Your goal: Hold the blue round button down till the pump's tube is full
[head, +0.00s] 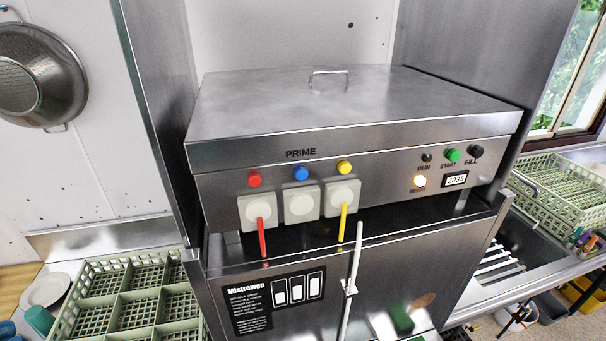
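The blue round button (301,174) is on the steel front panel, under the word PRIME, between a red button (254,180) and a yellow button (344,167). Under it is the middle white pump (301,203), and I see no coloured tube below that pump. The left pump (256,211) has a red tube (262,238) hanging from it. The right pump (342,197) has a yellow tube (343,222). Nothing touches the blue button. Neither of my grippers shows in the head view.
A lit lamp (419,181), a green START button (452,155), a black FILL button (476,151) and a display (456,180) reading about 2035 are at the panel's right. A pale vertical bar (350,285) stands before the lower front. Green racks (172,260) flank the machine.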

